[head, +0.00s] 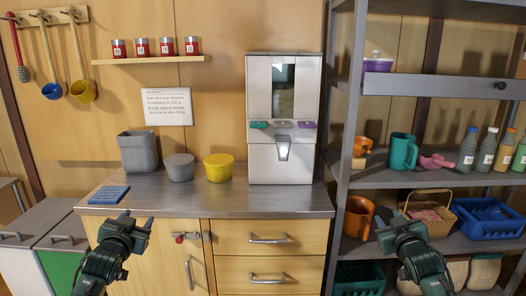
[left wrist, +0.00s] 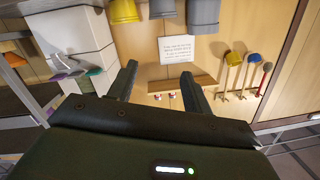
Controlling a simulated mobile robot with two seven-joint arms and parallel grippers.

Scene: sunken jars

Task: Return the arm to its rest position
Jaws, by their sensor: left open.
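My left gripper (head: 137,219) is in front of the left part of the counter, over the cupboard front in the head view. It is open and empty, and its two fingers stand apart in the left wrist view (left wrist: 160,82). My right gripper (head: 393,218) is in front of the shelf rack at the right. Its two finger tips look apart, with nothing seen between them. Both forearms come up from the bottom of the head view, and neither gripper visibly touches anything.
The counter (head: 300,201) carries a blue booklet (head: 109,194), a grey square tub (head: 138,152), a grey pot (head: 179,167), a yellow pot (head: 218,167) and a dispenser (head: 284,160). The rack (head: 349,110) holds bottles, mugs and baskets. Ladles (head: 52,90) hang on the wall.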

